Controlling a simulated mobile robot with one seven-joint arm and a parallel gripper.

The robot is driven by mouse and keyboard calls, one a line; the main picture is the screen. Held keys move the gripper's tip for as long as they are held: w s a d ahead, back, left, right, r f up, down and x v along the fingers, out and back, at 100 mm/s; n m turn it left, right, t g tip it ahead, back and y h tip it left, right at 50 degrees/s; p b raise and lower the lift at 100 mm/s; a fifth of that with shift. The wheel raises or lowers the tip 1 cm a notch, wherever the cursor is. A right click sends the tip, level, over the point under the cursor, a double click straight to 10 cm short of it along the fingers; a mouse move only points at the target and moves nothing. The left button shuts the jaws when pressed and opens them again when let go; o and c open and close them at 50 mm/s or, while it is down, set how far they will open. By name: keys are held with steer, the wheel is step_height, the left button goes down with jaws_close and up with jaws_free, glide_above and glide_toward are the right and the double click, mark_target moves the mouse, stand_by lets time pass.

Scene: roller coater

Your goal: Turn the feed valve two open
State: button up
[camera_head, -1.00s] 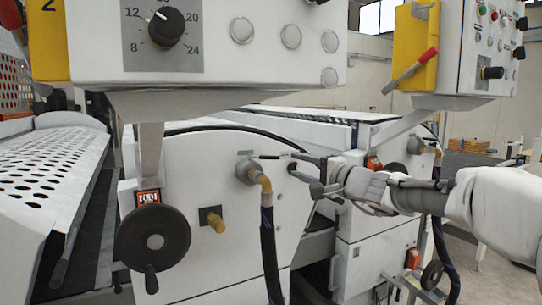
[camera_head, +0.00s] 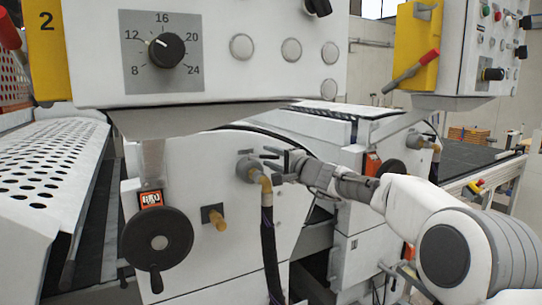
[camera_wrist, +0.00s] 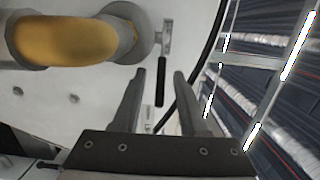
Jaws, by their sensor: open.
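The feed valve shows in the wrist view as a small metal bracket with a black lever (camera_wrist: 161,82), next to the brass hose elbow (camera_wrist: 68,40) on the white machine panel. In the head view the brass elbow (camera_head: 265,181) with its dark hose sits just left of my gripper (camera_head: 271,161). The lever there is small and partly mixed with my fingers. My gripper (camera_wrist: 160,74) is open. In the wrist view the lever lies between the two fingers and they do not visibly touch it. I cannot tell whether the fingertips reach around it in depth.
A black handwheel (camera_head: 157,242) and a small brass fitting (camera_head: 216,217) are on the panel's left. A control box with a dial (camera_head: 166,51) overhangs above. A second machine with a similar brass valve (camera_head: 420,143) stands behind on the right.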

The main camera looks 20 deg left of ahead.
jaws_close()
stand_by(1.4)
